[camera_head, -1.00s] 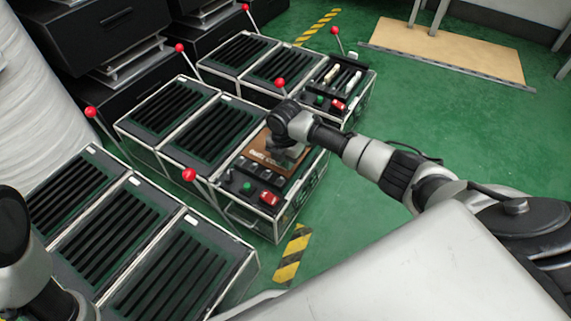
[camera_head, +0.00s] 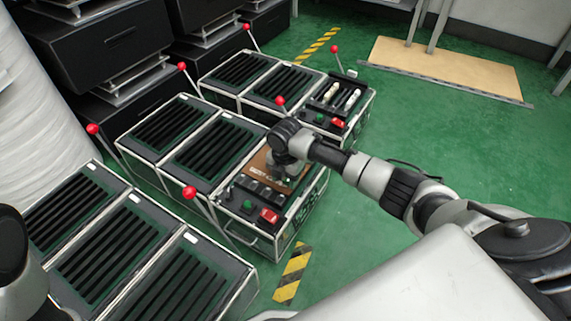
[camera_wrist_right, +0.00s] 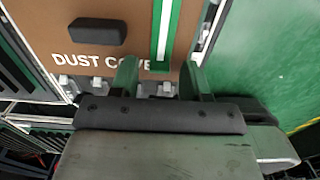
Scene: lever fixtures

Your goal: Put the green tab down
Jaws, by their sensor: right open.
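In the head view my right gripper (camera_head: 286,176) is over the brown cover (camera_head: 259,162) on the middle case, and the tab is hidden or too small there. My left arm shows at the left edge, but its gripper is out of frame.
The middle case carries a green button (camera_head: 247,205) and a red switch (camera_head: 269,215). Several red-knobbed levers, such as one (camera_head: 189,192), stand beside the cases. A black handle (camera_wrist_right: 97,32) sits on the cover. Green floor (camera_head: 400,120) is clear to the right.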

